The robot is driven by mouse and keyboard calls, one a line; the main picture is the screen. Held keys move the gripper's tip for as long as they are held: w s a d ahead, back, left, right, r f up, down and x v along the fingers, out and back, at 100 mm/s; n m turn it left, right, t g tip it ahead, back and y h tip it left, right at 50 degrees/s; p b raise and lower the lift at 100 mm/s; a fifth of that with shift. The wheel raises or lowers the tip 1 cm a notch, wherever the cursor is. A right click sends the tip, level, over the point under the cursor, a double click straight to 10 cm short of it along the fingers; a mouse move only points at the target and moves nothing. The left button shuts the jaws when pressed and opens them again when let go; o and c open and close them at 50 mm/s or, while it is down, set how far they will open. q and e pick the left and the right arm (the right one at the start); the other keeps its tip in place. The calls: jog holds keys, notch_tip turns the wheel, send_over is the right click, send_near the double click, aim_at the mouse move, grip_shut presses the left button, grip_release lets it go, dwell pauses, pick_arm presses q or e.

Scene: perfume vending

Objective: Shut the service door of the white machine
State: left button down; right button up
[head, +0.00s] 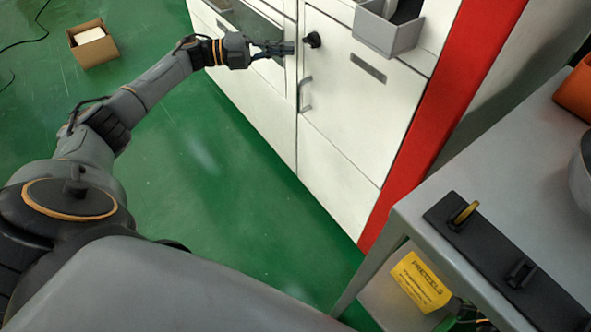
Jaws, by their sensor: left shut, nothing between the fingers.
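The white machine (250,100) stands at the top centre, with a red side edge. Its service door (345,105) is the white panel right of the vertical seam, with a pale handle (305,94) at its left edge and a dark slot in its face. The door looks flush or nearly flush with the front; I cannot tell whether a small gap is left. A black knob (313,40) sticks out near its upper left corner. My left gripper (287,48) is shut and empty, in front of the machine just left of the knob. My right gripper is out of view.
A grey bin (388,35) juts from the machine above the door. A grey table (440,205) with a black fixture (515,265) stands at the right, a yellow pretzels packet (420,282) below it. A cardboard box (92,45) lies at the far left. Green floor between is clear.

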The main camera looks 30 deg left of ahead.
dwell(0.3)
pick_arm(q)
jog(key=v, duration=1.2)
